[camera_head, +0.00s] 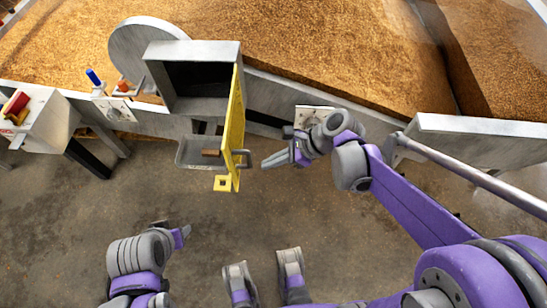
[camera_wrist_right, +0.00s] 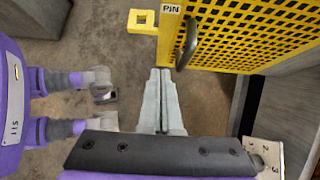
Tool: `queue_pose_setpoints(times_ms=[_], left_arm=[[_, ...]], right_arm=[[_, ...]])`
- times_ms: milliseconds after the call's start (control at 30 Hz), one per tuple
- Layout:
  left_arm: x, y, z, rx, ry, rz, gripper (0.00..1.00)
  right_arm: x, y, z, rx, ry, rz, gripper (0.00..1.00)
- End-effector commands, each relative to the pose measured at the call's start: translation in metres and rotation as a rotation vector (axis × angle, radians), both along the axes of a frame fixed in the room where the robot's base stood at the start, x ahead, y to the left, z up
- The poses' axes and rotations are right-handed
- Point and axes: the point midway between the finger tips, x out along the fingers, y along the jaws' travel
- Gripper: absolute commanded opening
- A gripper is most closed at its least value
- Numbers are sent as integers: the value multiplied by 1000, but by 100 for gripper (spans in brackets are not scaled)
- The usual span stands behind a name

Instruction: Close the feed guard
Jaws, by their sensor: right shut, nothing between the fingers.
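The feed guard (camera_head: 235,125) is a yellow perforated panel, standing swung out from the right side of a grey box opening (camera_head: 200,78). It has a grey handle (camera_head: 243,158) on its right face and a yellow tab with a square hole (camera_head: 221,184) at its lower end.
A grey tray (camera_head: 183,152) with a brown block (camera_head: 211,153) sits below the box. A plate with a blue-handled lever (camera_head: 95,77) is at the left. A plate (camera_head: 312,112) is behind my right wrist. Grain fills the bed behind. The floor in front is clear.

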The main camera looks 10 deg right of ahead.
Motion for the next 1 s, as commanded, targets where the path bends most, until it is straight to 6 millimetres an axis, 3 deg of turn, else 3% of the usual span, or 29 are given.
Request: queue_pose_setpoints(times_ms=[233, 500, 1000], left_arm=[[0, 0, -16, 0, 5, 0, 50], [0, 0, -16, 0, 5, 0, 50], [0, 0, -16, 0, 5, 0, 50]], right_arm=[[10, 37, -40, -1, -1, 4, 0], [20, 70, -38, -1, -1, 3, 0], [21, 75, -38, -3, -1, -1, 0]])
